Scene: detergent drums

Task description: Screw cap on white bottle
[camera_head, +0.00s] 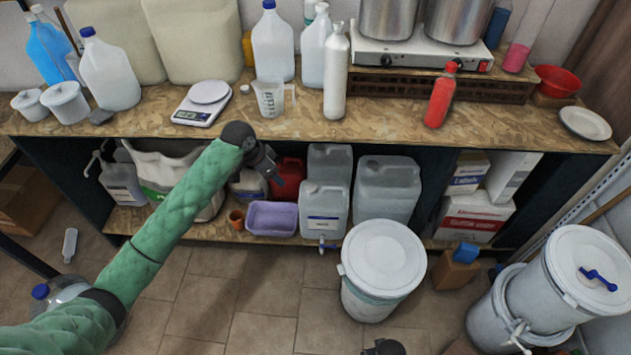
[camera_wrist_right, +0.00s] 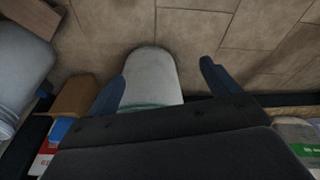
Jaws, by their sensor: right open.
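A tall white bottle (camera_head: 336,75) stands upright on the wooden counter, right of the measuring jug; its narrow neck is at the top. A small pale object like a cap (camera_head: 244,89) lies on the counter between the scale and the jug. My left gripper (camera_head: 272,175) hangs in front of the counter's edge, below the jug and apart from the bottle; its jaw opening is unclear. My right gripper (camera_wrist_right: 162,85) is open and empty in the wrist view. In the head view only a dark part of the right arm shows at the bottom edge.
A scale (camera_head: 202,104), a measuring jug (camera_head: 270,98), a red bottle (camera_head: 440,95) and a hotplate (camera_head: 425,50) with pots occupy the counter. A lidded white drum (camera_head: 383,262) stands on the floor; it also shows beyond my right fingers (camera_wrist_right: 150,75). Shelves below hold canisters.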

